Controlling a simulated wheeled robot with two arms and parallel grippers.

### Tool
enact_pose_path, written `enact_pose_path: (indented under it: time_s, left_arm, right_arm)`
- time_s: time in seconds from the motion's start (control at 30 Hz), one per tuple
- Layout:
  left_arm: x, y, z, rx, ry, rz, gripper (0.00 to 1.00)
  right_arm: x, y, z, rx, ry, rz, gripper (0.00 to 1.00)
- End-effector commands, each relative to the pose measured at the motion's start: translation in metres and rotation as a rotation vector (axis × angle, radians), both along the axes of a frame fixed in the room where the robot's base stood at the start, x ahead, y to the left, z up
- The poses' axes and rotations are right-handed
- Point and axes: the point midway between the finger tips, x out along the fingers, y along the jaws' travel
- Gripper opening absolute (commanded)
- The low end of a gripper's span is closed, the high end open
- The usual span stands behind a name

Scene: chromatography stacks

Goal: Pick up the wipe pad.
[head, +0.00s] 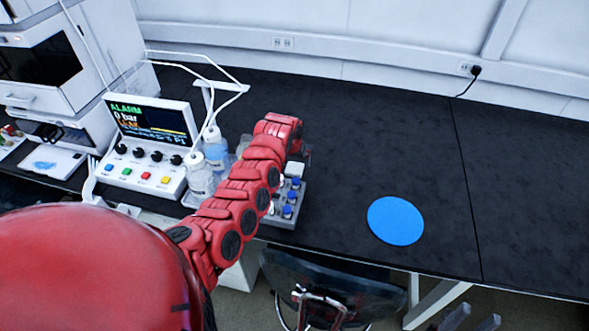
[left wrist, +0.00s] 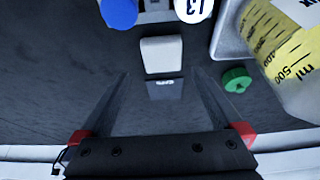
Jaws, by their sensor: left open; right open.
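Two grey fingertips, apparently my right gripper (head: 473,320), show apart at the bottom right edge.
A rack (head: 288,218) of blue-capped vials stands close by the pad. Bottles (head: 201,182) and a control box (head: 150,125) reading ALARM stand left. A green cap (left wrist: 237,79) lies near a bottle (left wrist: 285,60). A blue disc (head: 395,220) lies right, with clear bench around it.

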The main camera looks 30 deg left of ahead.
Motion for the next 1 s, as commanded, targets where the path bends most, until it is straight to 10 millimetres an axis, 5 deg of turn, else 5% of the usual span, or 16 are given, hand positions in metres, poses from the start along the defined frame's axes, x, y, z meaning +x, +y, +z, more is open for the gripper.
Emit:
enact_pose_path:
  time_s: [0.43, 0.6, 0.97, 1.0]
  left_arm:
    - [0.004, 0.006, -0.031, 0.002, 0.006, 0.000, 1.00]
    - [0.012, 0.007, -0.048, 0.003, 0.000, -0.002, 1.00]
    - [0.013, 0.008, -0.051, -0.001, 0.001, 0.002, 1.00]
    - [0.013, 0.008, -0.051, -0.001, 0.001, 0.002, 0.93]
  right_arm:
    - [0.000, 0.000, 0.006, 0.000, 0.000, 0.000, 0.41]
    - [0.000, 0.000, -0.007, 0.000, 0.000, 0.000, 0.41]
    - [0.000, 0.000, -0.008, 0.000, 0.000, 0.000, 0.41]
    - [0.000, 0.000, -0.008, 0.000, 0.000, 0.000, 0.41]
